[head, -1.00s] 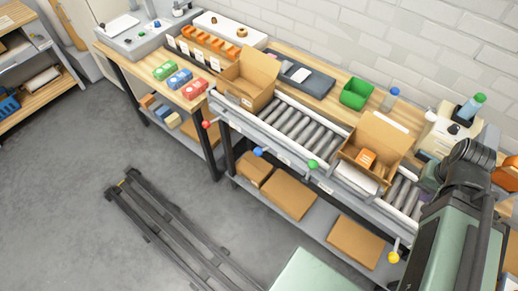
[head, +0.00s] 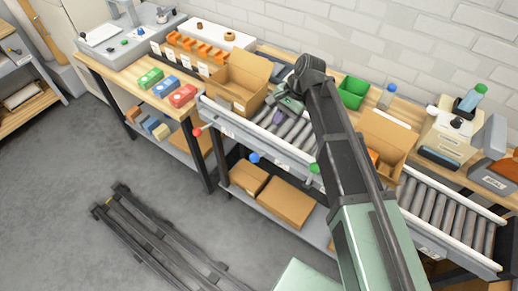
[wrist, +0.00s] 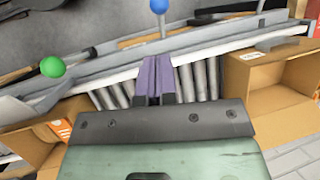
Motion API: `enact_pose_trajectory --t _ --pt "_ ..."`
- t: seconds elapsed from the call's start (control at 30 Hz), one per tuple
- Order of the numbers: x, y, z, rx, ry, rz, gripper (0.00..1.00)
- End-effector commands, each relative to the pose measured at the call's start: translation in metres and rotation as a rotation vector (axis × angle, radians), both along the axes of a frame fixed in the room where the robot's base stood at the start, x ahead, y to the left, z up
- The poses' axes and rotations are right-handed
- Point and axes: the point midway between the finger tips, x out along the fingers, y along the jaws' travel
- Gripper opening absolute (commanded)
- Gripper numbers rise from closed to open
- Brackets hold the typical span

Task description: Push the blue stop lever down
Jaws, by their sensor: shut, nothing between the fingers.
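The blue stop lever (head: 254,157) has a round blue knob and sticks out from the front rail of the roller conveyor. In the wrist view its knob (wrist: 159,6) is at the top edge, on a short pale rod. My gripper (head: 277,118) is above the rollers, behind the front rail, and apart from the lever. In the wrist view my gripper's purple fingers (wrist: 155,75) are together and empty, pointing toward the rail below the blue knob.
A red knob (head: 197,131) and a green knob (head: 314,168) are on the same rail, either side of the blue one. An open cardboard box (head: 240,88) stands left of my gripper; another box (head: 388,135) is on the right, partly behind my arm. Cardboard boxes lie on the shelf below.

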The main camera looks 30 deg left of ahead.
Motion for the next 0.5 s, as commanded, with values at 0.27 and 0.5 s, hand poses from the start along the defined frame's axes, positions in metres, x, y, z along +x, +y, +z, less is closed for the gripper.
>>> enact_pose_trajectory --t 0.27,0.5 --pt "-0.004 0.003 -0.016 0.001 -0.001 0.002 0.00" --pt "-0.021 0.013 -0.061 0.001 -0.002 0.002 0.00"
